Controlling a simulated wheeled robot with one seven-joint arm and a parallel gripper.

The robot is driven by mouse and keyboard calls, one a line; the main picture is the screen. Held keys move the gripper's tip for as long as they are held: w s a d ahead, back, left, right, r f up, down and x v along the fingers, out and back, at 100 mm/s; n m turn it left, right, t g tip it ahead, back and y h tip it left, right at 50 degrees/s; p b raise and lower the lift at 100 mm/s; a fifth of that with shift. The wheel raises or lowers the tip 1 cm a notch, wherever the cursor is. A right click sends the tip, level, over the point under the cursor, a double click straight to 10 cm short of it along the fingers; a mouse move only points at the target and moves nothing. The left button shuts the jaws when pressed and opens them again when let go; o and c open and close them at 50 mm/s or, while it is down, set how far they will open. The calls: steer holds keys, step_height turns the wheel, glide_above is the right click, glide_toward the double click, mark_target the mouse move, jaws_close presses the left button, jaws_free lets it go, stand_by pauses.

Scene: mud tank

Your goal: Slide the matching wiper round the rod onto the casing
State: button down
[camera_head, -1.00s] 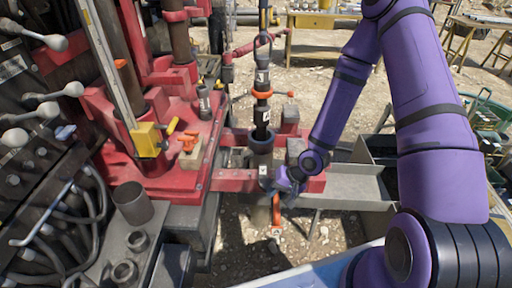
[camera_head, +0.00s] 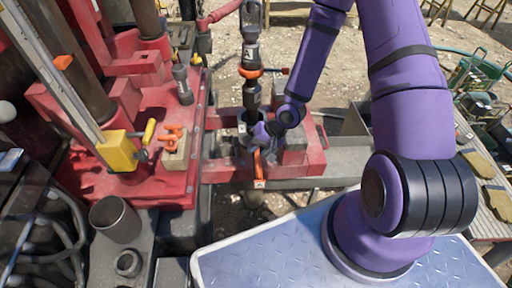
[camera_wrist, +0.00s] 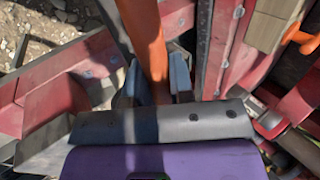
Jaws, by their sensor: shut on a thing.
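The dark rod (camera_head: 250,92) stands upright in the middle of the head view, with an orange collar (camera_head: 250,72) round it. Its lower end meets the casing area at the red clamp frame, where my gripper partly hides the casing. My gripper (camera_head: 258,136) is beside the rod's foot, shut on an orange handle (camera_head: 258,163) that hangs below it with a pale tag at its lower end. In the wrist view the orange handle (camera_wrist: 146,40) lies between the two fingers of my gripper (camera_wrist: 155,85). No wiper ring is clearly visible on it.
The red clamp frame (camera_head: 225,172) surrounds the casing area. Left of it is a red deck with a pale block (camera_head: 176,155) carrying orange parts. A yellow bracket (camera_head: 118,152) and an open grey cup (camera_head: 115,220) stand further left. Gravelly ground lies behind.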

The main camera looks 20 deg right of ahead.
steer(key=shift+w+d+f, duration=0.2)
steer(key=shift+w+f, duration=0.25)
steer(key=shift+w, duration=0.2)
steer(key=shift+w+d+f, duration=0.25)
steer(key=shift+w+f, duration=0.25)
steer(key=shift+w, duration=0.15)
steer(key=shift+w+d+f, duration=0.2)
steer(key=shift+w+f, duration=0.25)
steer(key=shift+w, duration=0.2)
steer(key=w+d, duration=0.3)
steer(key=w, duration=0.6)
steer(key=shift+w+f, duration=0.15)
steer(key=shift+f, duration=0.15)
stand_by(0.5)
steer(key=shift+f, duration=0.45)
stand_by(0.7)
steer(key=c, duration=0.9)
jaws_free()
